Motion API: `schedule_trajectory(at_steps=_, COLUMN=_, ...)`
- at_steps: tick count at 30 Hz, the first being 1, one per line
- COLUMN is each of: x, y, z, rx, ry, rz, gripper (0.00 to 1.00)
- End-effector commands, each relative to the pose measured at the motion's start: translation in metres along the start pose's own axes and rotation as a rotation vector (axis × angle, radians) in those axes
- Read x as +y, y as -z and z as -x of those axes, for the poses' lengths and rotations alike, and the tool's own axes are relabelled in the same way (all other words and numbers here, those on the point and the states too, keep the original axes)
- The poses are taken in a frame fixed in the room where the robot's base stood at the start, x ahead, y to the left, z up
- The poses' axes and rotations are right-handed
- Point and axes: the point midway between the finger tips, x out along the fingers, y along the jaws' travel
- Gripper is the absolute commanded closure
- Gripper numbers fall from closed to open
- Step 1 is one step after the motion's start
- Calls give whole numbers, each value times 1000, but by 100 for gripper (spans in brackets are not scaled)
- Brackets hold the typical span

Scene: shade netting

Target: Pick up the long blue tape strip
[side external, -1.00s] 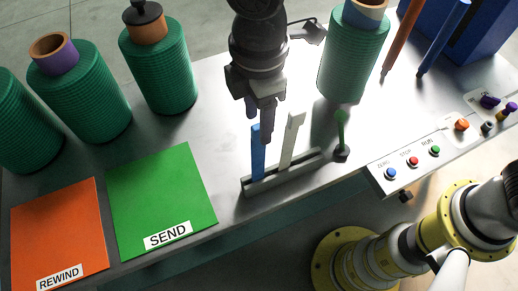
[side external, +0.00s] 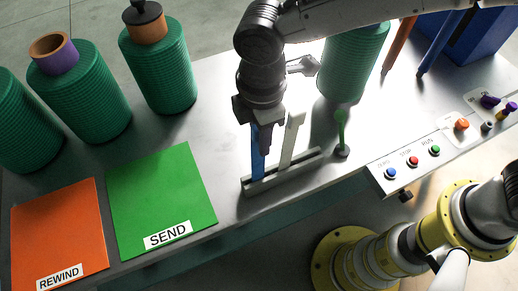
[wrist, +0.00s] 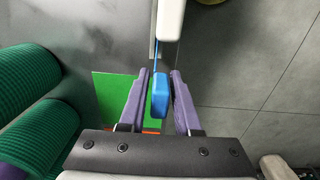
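The long blue tape strip (side external: 257,160) stands upright in the grey slotted holder (side external: 285,174), at its left end. A white strip (side external: 291,140) stands to its right in the same holder. My gripper (side external: 261,146) is lowered over the top of the blue strip. In the wrist view, the two purple fingers of my gripper (wrist: 159,88) are apart, one on each side of the blue strip's head (wrist: 160,97). Small gaps show between the head and the fingers. The strip's lower part is partly hidden in the side view.
A green strip (side external: 341,130) stands right of the holder. Green SEND (side external: 160,195) and orange REWIND (side external: 58,230) mats lie left. Green netting rolls (side external: 165,75) stand behind. A button panel (side external: 420,160) is at the right.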

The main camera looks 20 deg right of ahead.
Motion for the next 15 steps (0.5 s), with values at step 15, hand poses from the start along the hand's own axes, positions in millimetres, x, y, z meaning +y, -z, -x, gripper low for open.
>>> schedule_trajectory(at_steps=15, x=0, y=0, z=0, rx=1, ry=0, rz=0, gripper=100)
